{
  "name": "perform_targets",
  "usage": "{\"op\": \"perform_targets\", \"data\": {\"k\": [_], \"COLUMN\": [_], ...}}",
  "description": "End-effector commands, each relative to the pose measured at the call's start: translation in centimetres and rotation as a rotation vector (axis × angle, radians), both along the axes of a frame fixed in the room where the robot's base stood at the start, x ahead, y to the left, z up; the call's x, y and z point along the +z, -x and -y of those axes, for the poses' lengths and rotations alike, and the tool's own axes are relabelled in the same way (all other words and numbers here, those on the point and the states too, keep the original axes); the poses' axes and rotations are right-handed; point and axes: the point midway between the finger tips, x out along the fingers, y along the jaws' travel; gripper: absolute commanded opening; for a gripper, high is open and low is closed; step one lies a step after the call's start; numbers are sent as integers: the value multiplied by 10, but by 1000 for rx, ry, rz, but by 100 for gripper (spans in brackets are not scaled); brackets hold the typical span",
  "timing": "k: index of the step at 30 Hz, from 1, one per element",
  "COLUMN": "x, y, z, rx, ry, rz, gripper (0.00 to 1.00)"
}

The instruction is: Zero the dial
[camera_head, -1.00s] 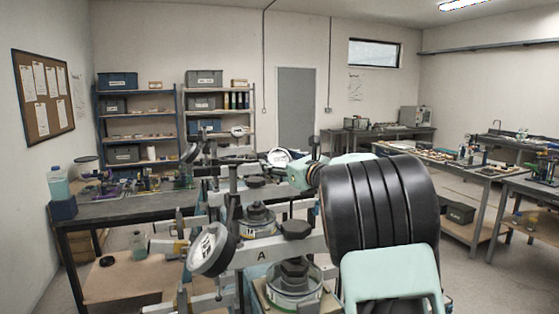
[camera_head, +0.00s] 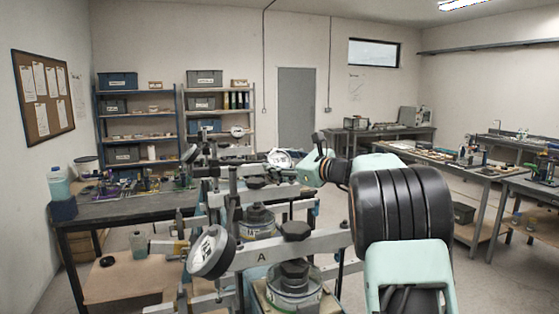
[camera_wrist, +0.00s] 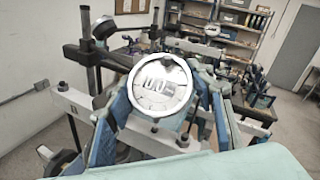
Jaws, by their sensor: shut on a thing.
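A round white-faced dial (camera_wrist: 160,84) with a light rim fills the middle of the wrist view. Its large printed marks are too blurred to read surely. My gripper (camera_wrist: 162,80) has its blue fingers on the left and right of this dial, shut on its rim. In the head view a white dial (camera_head: 280,158) shows just left of my mint-coloured wrist, and seems to be the same one. My fingers are too small to make out there. A nearer dial (camera_head: 207,251) hangs tilted at the left end of a grey beam marked A (camera_head: 262,257).
Other dials stand close by, one on a dark post (camera_wrist: 103,29) at upper left in the wrist view. Beams, posts and dark-knobbed round weights (camera_head: 295,277) crowd the near area. A workbench (camera_head: 115,208) stands at left. Open floor lies to the right.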

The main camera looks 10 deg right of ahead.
Motion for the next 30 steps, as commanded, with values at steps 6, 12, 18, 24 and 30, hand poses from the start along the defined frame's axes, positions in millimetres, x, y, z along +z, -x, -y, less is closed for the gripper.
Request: {"op": "perform_targets", "data": {"k": [6,12,18,24,30], "x": [1,1,1,0,3], "y": [0,0,0,2,23], "z": [0,0,0,2,18], "rx": [4,3,3,3,0], "ry": [4,3,3,3,2], "rz": [2,2,2,1,2], "gripper": [25,60,68,68,68]}}
